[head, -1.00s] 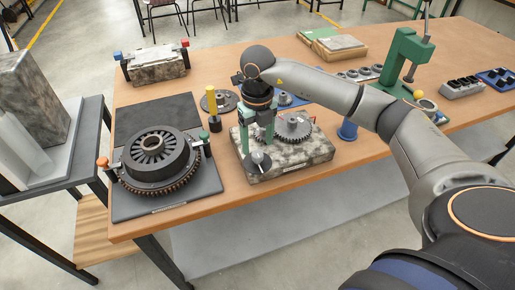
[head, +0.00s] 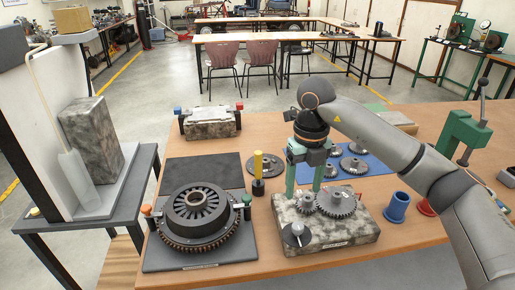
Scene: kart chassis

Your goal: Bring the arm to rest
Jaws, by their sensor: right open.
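My right arm (head: 385,150) reaches in from the right in the head view. Its gripper (head: 303,192) points down with two green fingers, open and apart, over the back part of a stone block (head: 335,238). The block carries a large toothed gear (head: 338,203) and a smaller gear (head: 306,203) beside it. I see nothing held between the fingers. Whether a fingertip touches the block or small gear, I cannot tell. My left gripper is not in view.
A black geared hub (head: 196,215) sits on a dark plate at left. A blue mat (head: 372,172) with gears lies behind the gripper. A blue spool (head: 397,208) and green press (head: 462,135) stand right.

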